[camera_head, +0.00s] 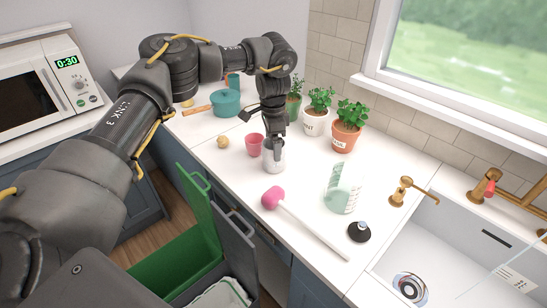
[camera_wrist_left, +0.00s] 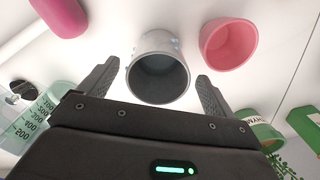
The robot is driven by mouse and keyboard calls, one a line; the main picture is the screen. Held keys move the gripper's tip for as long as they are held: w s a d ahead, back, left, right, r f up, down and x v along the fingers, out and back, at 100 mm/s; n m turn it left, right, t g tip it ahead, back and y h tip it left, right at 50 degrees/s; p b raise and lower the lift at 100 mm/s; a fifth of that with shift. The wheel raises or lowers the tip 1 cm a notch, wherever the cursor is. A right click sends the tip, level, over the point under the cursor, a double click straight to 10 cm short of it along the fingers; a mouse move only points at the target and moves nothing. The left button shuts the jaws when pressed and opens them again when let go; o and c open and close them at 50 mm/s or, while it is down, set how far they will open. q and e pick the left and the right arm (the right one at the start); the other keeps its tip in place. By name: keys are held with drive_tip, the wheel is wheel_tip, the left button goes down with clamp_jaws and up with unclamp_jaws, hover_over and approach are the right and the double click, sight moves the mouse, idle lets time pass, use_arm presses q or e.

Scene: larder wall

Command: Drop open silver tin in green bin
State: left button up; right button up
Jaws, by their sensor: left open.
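The open silver tin (camera_head: 274,163) stands upright on the white counter. In the left wrist view the tin (camera_wrist_left: 159,80) shows its open top and dark inside, between and just beyond my spread fingers. My left gripper (camera_head: 274,143) points down over the tin, open; in the left wrist view its fingers (camera_wrist_left: 154,84) lie on either side of the tin. My right gripper is not in view.
A pink cup (camera_head: 254,145) stands close to the tin, left of it in the head view. A pink-headed tool (camera_head: 271,198), a measuring jug (camera_head: 342,188) and a black round object (camera_head: 359,232) lie nearer the sink. Potted herbs (camera_head: 346,128) line the back. A grey bin (camera_head: 237,255) adjoins the green one.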

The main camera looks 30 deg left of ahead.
use_arm(q)
wheel_tip(320, 180, down, 4)
drive_tip(key=shift+s+r+p, duration=0.15)
drive_tip(key=shift+p, duration=0.65)
drive_tip(key=shift+f, duration=0.6)
drive_tip(key=c, duration=1.1)
